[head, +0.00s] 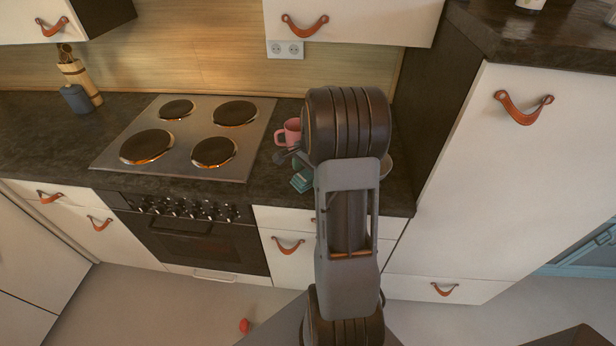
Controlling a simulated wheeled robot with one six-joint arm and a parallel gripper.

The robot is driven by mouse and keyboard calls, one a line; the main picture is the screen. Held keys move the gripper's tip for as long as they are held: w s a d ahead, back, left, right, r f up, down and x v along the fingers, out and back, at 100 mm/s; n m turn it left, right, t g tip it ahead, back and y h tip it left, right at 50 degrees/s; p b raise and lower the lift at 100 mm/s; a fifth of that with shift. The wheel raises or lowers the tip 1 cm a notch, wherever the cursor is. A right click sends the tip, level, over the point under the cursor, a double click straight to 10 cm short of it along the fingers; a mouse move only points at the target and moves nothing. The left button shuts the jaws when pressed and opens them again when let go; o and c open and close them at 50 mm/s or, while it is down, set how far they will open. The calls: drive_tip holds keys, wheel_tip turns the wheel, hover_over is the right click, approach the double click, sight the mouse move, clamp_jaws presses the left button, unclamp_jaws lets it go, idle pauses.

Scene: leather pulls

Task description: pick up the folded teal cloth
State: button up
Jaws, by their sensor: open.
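The folded teal cloth (302,181) lies on the dark countertop near its front edge, right of the stove. My arm hides part of the area to its right. My gripper (284,158) shows small and dark just above and left of the cloth in the picture, between it and the pink mug. It is open, and nothing shows between its fingers. I cannot tell how high it is above the counter.
A pink mug (291,132) stands behind the gripper. A pale rounded thing (387,166) is partly hidden right of my arm. The stove (185,135) is at left, and a tall white cabinet (530,170) bounds the right. A small red object (244,326) lies on the floor.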

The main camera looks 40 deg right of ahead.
drive_tip(key=shift+f, duration=0.5)
drive_tip(key=shift+c, duration=0.3)
drive_tip(key=c, duration=1)
drive_tip(key=shift+r, duration=0.4)
wheel_tip(320, 180, up, 2)
drive_tip(key=shift+r, duration=0.15)
drive_tip(key=s+a+r, duration=0.2)
drive_tip(key=s+r, duration=0.1)
drive_tip(key=s, duration=0.1)
drive_tip(key=s+a+r+b, duration=0.1)
drive_tip(key=s+a+r, duration=0.1)
drive_tip(key=s+r, duration=0.1)
drive_tip(key=s+a+r+b, duration=0.1)
drive_tip(key=s+a+r, duration=0.1)
drive_tip(key=s+r, duration=0.2)
drive_tip(key=shift+s+a, duration=0.15)
drive_tip(key=shift+s, duration=0.65)
